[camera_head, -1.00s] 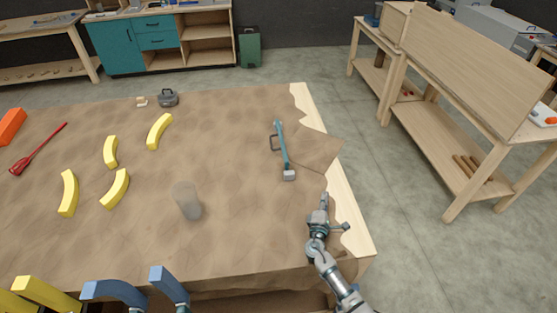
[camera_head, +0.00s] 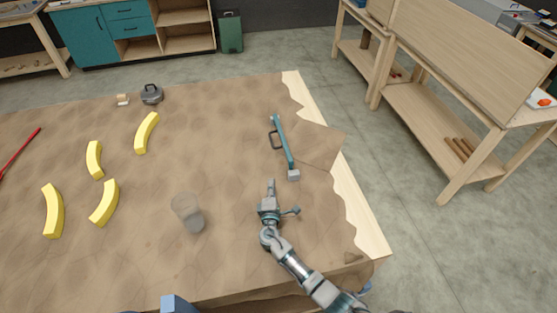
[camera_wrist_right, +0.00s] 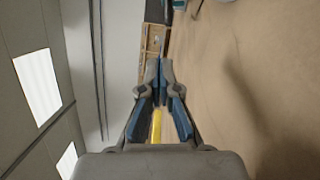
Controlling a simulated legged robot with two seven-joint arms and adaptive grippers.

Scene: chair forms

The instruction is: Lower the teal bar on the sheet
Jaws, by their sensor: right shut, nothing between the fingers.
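The teal bar (camera_head: 283,141) lies on the brown sheet (camera_head: 225,130) near its right side. It has a dark loop handle on its left and a grey block at its near end. My right gripper (camera_head: 271,183) is shut and empty, a little to the left of and nearer than the bar's grey end, apart from it. In the right wrist view the closed fingers (camera_wrist_right: 161,65) point past the sheet's edge, with nothing between them. My left gripper is not in view.
Several yellow curved pieces (camera_head: 147,132) lie on the left half. A grey lidded pot (camera_head: 151,94) and a small pale block (camera_head: 123,99) sit at the back. The sheet's torn right edge bares the wooden tabletop (camera_head: 352,205).

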